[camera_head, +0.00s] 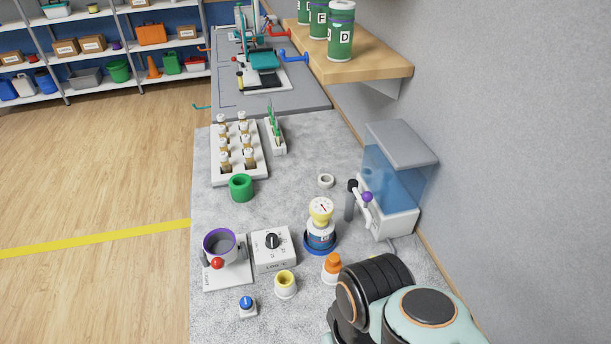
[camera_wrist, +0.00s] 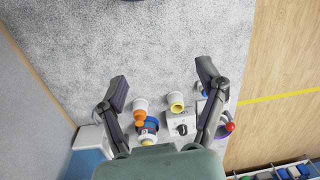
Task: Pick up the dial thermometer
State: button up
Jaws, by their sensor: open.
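The dial thermometer (camera_head: 321,209) has a round white face with a dark and red needle and a pale yellow body. In the wrist view the thermometer (camera_wrist: 148,141) shows small at the bottom, partly hidden by my gripper housing. My gripper (camera_wrist: 162,82) is open with nothing between its fingers, above the bench. In the head view only my arm shows at bottom right; the fingers are out of sight.
An orange-capped bottle (camera_head: 332,268) and a yellow-topped white cup (camera_head: 285,284) stand close in front. The white control box (camera_head: 273,249) is to the left. A blue-walled tank (camera_head: 393,180) with a purple-knobbed lever stands to the right, by the wall. A green cup (camera_head: 241,187) is farther back.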

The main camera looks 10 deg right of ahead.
aim_at(325, 213)
jog(key=shift+o, duration=0.3)
jog(key=w+a+r+n+t+y, duration=0.2)
jog(key=w+r+n+t, duration=0.15)
jog(key=w, duration=0.45)
jog(key=w+a+r+n+t+y, duration=0.25)
jog(key=w+t, duration=0.25)
jog(key=w, duration=0.4)
jog(key=w+a+r+n+t+y, duration=0.1)
jog(key=w+a+r+n+t, duration=0.15)
jog(key=w+t, duration=0.4)
jog(key=w+d+f+m+t+h, duration=0.1)
jog(key=w+d+f+m+h, duration=0.3)
jog(key=w+d+f+m, duration=0.4)
jog(key=d+f, duration=0.2)
jog(key=f, duration=0.2)
jog(key=d+f+g+h, duration=0.1)
jog(key=d+f, duration=0.2)
jog(key=f, duration=0.1)
jog(key=d+f+m+g, duration=0.1)
jog(key=d+f, duration=0.2)
jog(key=shift+s+f+h, duration=0.25)
jog(key=shift+s+f, duration=0.1)
jog(key=shift+f, duration=0.05)
jog(key=shift+w+d+f, duration=0.15)
jog(key=shift+w+d, duration=0.05)
jog(key=shift+w, duration=0.1)
jog(key=x, duration=0.6)
